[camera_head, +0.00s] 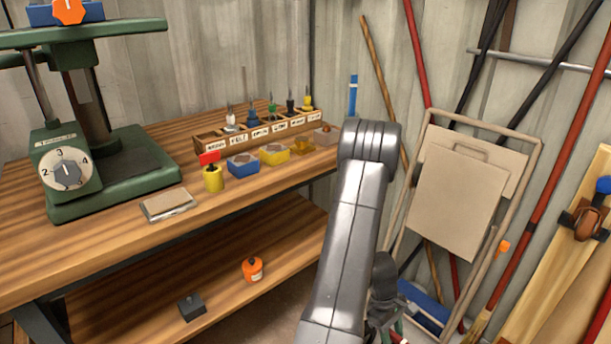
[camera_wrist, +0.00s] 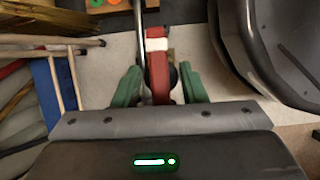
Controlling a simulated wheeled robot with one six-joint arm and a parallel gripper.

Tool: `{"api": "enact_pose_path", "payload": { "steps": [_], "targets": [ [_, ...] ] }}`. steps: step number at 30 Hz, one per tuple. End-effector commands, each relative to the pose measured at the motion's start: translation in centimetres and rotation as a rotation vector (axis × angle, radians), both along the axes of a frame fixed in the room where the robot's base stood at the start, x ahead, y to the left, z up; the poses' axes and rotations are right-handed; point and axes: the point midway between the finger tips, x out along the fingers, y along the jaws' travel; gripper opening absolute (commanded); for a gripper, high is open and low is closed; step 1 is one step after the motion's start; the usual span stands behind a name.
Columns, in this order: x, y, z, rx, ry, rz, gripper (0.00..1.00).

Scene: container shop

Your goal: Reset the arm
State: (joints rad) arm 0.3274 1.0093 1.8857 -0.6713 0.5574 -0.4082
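My arm (camera_head: 350,220) rises through the lower middle of the head view, in front of the workbench's right end. My gripper (camera_wrist: 158,92) shows in the wrist view as two green fingers set well apart. In the head view it is mostly hidden at the bottom edge, where only dark and green bits show. A red part with a white band (camera_wrist: 155,44) appears between the fingers in the wrist view, with gaps on both sides. I cannot tell how far below the fingers it is. I see nothing clamped.
A wooden workbench (camera_head: 110,240) stands left, with a green press (camera_head: 115,190), a labelled rack (camera_head: 215,142) and small coloured blocks. An easel-like frame (camera_head: 455,200) and several poles lean on the wall at right. Floor (camera_wrist: 110,65) shows beneath the gripper.

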Motion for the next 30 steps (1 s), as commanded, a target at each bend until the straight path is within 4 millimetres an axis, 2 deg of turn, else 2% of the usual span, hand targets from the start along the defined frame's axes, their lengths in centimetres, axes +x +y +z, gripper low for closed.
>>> {"api": "enact_pose_path", "payload": {
  "steps": [9,14,30],
  "targets": [
    [0.0,0.0,0.1,0.000,0.000,-0.003,0.38],
    [0.3,0.2,1.2,-0.001,-0.001,0.015,0.38],
    [3.4,2.8,10.8,-0.002,-0.005,0.015,0.38]
  ]
}}
